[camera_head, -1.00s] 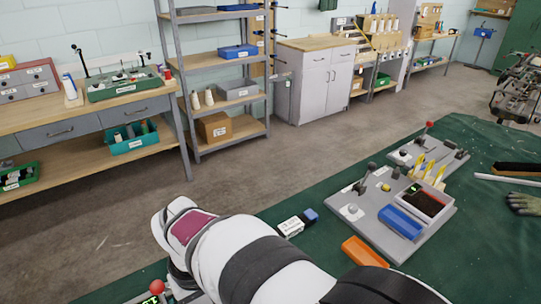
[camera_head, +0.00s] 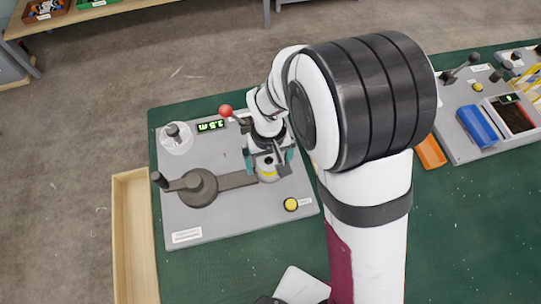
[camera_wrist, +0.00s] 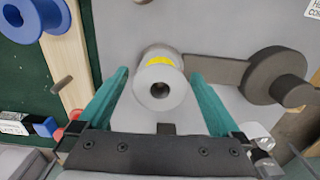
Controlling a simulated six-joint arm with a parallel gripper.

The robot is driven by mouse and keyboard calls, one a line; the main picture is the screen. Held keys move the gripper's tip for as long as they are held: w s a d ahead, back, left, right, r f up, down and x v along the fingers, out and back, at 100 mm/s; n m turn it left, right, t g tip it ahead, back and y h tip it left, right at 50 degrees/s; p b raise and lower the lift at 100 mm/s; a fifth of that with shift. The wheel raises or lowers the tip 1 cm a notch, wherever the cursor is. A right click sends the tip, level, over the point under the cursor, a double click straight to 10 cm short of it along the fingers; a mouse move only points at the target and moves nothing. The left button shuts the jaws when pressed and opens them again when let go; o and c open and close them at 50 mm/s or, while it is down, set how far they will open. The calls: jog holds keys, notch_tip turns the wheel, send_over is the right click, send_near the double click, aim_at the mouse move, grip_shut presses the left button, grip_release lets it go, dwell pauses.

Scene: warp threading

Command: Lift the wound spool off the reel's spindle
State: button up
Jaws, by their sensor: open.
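The reel's grey base plate (camera_head: 225,225) lies on the green table, with a dark crank (camera_head: 198,187) and a lit green display (camera_head: 211,126). The wound spool (camera_head: 267,172) is partly hidden under my gripper (camera_head: 268,158). In the wrist view the spool (camera_wrist: 157,90) is pale grey with a yellow winding and a dark centre hole, seen end-on. The two teal fingers of my gripper (camera_wrist: 158,76) are open, one on each side of the spool, with visible gaps to it. The spindle inside is not clearly visible.
A red-knobbed lever (camera_head: 226,111) stands close behind my gripper. A yellow button (camera_head: 291,204) is on the plate's front right. A second station (camera_head: 462,130) and an orange block (camera_head: 430,152) lie to the right.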

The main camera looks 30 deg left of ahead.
jog(key=c, duration=1.1)
jog(key=shift+r, duration=3.8)
